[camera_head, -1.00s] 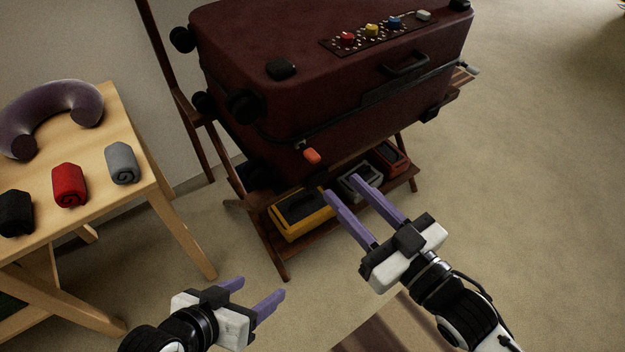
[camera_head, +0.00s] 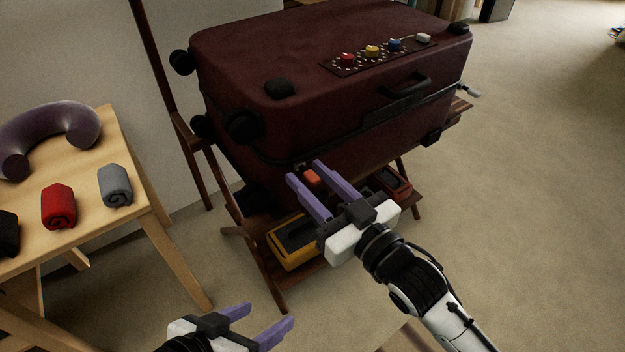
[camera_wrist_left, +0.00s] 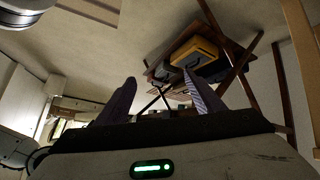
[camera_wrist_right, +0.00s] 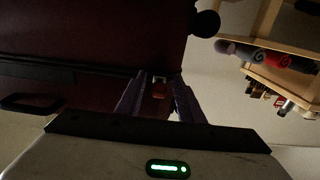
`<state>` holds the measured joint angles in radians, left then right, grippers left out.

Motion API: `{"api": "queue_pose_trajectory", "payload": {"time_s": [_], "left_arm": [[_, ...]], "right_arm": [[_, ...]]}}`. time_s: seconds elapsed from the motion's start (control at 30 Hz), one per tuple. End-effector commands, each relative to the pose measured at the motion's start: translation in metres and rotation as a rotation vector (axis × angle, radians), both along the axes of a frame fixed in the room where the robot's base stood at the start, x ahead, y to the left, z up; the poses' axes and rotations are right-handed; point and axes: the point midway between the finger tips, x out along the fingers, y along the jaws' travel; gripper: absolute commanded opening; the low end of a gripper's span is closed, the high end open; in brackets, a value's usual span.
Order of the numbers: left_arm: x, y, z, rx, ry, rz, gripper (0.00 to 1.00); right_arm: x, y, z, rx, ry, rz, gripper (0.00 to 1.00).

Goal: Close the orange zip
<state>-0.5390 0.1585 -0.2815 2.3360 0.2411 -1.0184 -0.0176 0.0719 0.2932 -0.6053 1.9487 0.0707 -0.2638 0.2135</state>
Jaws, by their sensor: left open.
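The orange zip pull (camera_head: 312,178) hangs at the near-left part of the zip line on the dark red suitcase (camera_head: 240,60). My right gripper (camera_head: 304,173) is open, its purple fingers pointing at the suitcase on either side of the pull. In the right wrist view, the orange pull (camera_wrist_right: 159,90) shows between the two fingertips, with a metal piece above it. I cannot tell whether the fingers touch it. My left gripper (camera_head: 271,316) is open and empty, low at the front, away from the suitcase; its fingers also show in the left wrist view (camera_wrist_left: 160,92).
The suitcase rests on a dark wooden rack (camera_head: 265,260) with a yellow box (camera_head: 290,246) and a red box (camera_head: 391,183) on its lower shelf. A wooden table (camera_head: 110,215) at left holds a neck pillow (camera_head: 50,128) and rolled cloths. The floor at right is clear.

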Motion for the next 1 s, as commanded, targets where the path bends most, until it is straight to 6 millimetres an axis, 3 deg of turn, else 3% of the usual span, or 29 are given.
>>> {"api": "queue_pose_trajectory", "payload": {"time_s": [0.13, 0.33, 0.57, 0.77, 1.0], "left_arm": [[0.000, 0.000, 0.000, 0.000, 0.000, 0.000, 0.62], [0.000, 0.000, 0.000, 0.001, 0.000, 0.001, 0.62], [0.000, 0.000, 0.001, 0.001, -0.001, 0.000, 0.62], [-0.001, 0.005, 0.006, 0.032, 0.009, 0.000, 0.62], [-0.009, 0.012, -0.016, 0.076, 0.060, -0.004, 0.62]], "right_arm": [[0.000, 0.000, 0.000, 0.000, 0.000, 0.000, 0.31], [0.000, 0.000, 0.000, 0.000, 0.000, 0.000, 0.00], [0.001, -0.002, 0.000, -0.002, 0.000, 0.000, 0.00], [0.025, -0.035, 0.001, -0.013, -0.002, -0.002, 0.00], [0.067, -0.091, -0.001, -0.011, -0.003, -0.002, 0.00]]}}
